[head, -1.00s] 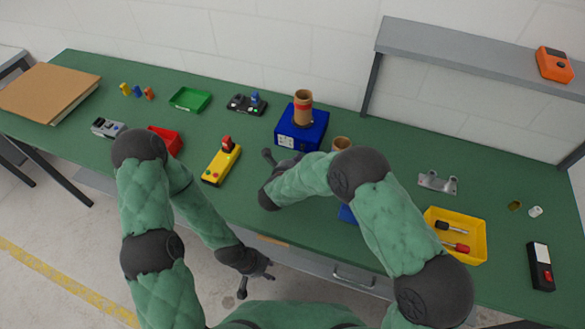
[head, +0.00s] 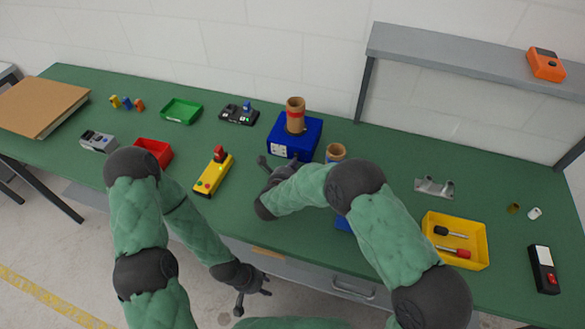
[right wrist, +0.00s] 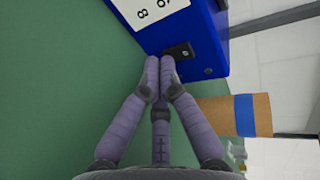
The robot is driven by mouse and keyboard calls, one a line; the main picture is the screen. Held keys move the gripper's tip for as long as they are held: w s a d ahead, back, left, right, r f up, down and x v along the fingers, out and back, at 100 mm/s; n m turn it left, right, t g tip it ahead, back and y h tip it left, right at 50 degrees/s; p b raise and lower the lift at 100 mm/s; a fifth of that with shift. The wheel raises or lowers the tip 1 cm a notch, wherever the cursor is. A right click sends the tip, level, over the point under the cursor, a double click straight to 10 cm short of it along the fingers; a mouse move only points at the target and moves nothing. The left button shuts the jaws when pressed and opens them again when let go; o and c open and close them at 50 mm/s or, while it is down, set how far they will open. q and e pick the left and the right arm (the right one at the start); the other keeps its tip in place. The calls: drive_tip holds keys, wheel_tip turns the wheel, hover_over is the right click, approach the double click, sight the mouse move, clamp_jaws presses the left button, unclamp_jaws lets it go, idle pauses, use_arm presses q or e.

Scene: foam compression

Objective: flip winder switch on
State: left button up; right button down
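The winder appears to be the blue box (head: 312,135) with an upright cardboard tube (head: 295,112) banded in red on top. In the right wrist view, the blue box (right wrist: 215,30) has a white numbered label and a small black switch (right wrist: 179,51) on its face. My right gripper (head: 280,168) is at the box's near left side. In the right wrist view its fingers (right wrist: 160,65) are together, empty, with tips just below the switch; I cannot tell whether they touch it. My left gripper (head: 252,290) is open and empty, low in front of the table edge.
A yellow control box (head: 214,176) with a red knob and a red bin (head: 153,151) lie left of my right gripper. A second cardboard tube (head: 335,152) stands right of the winder. A yellow tray (head: 435,255) with tools is farther right. A grey shelf (head: 460,60) stands behind.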

drive_tip(key=shift+w+f+b, duration=0.15)
drive_tip(key=shift+f+b, duration=0.15)
drive_tip(key=shift+b, duration=0.6)
drive_tip(key=shift+r, duration=0.1)
drive_tip(key=shift+s+a+r, duration=0.15)
drive_tip(key=shift+s, duration=0.25)
drive_tip(key=v, duration=1.1)
drive_tip(key=shift+f, duration=0.35)
drive_tip(key=shift+s, duration=0.25)
